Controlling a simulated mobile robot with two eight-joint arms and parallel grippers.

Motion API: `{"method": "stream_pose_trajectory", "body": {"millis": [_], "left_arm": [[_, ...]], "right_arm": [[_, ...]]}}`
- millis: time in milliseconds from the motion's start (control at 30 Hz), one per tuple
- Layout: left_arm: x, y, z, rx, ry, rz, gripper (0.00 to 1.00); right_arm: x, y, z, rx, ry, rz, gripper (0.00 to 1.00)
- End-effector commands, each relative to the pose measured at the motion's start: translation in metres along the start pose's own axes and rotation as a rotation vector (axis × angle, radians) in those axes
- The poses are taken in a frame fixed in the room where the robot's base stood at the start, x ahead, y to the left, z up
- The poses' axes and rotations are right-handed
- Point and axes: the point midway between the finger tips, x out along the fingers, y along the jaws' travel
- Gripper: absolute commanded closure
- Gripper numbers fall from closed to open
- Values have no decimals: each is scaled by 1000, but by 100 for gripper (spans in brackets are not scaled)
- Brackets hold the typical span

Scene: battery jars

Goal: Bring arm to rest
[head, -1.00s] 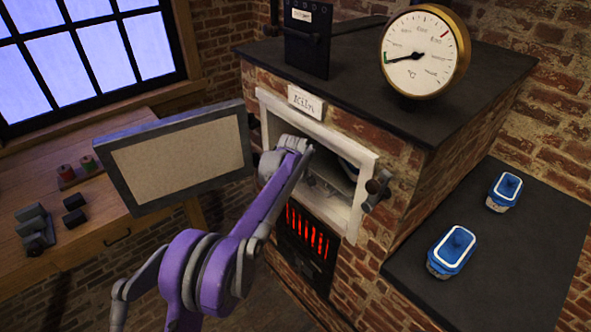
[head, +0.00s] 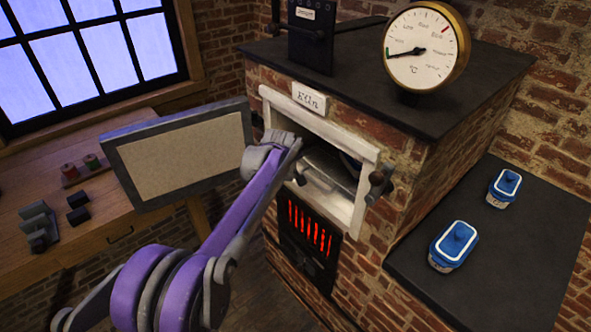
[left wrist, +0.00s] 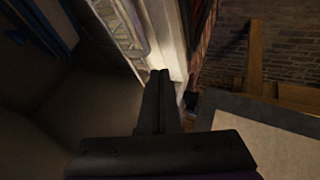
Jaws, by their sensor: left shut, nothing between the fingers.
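My left arm comes in from the lower left of the head view and its wrist end is at the mouth of the brick kiln (head: 405,150). Grey parts show inside the white-framed opening, but the fingertips cannot be made out there. In the left wrist view my left gripper (left wrist: 160,74) has its fingers together and empty, close to the pale frame of the opening (left wrist: 165,35). My right gripper is not in view.
The kiln door (head: 180,157) stands open to the left of the opening. Red bars (head: 310,228) glow below it. Two blue-lidded jars (head: 454,245) (head: 503,188) stand on the dark side shelf (head: 500,275). A wooden bench (head: 60,235) with small blocks is at left.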

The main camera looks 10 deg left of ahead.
Motion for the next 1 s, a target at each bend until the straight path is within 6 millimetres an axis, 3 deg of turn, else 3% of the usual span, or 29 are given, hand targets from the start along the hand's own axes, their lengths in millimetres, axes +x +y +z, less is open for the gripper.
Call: {"method": "stream_pose_trajectory", "body": {"millis": [200,567,767,1000], "left_arm": [[-34,0,0,0,0,-1,100],[-56,-8,5,29,-4,-6,100],[-111,-56,42,181,-31,-28,100],[-173,-143,115,421,-79,-53,100]], "right_arm": [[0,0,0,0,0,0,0],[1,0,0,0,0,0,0],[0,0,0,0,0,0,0],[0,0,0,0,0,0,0]]}}
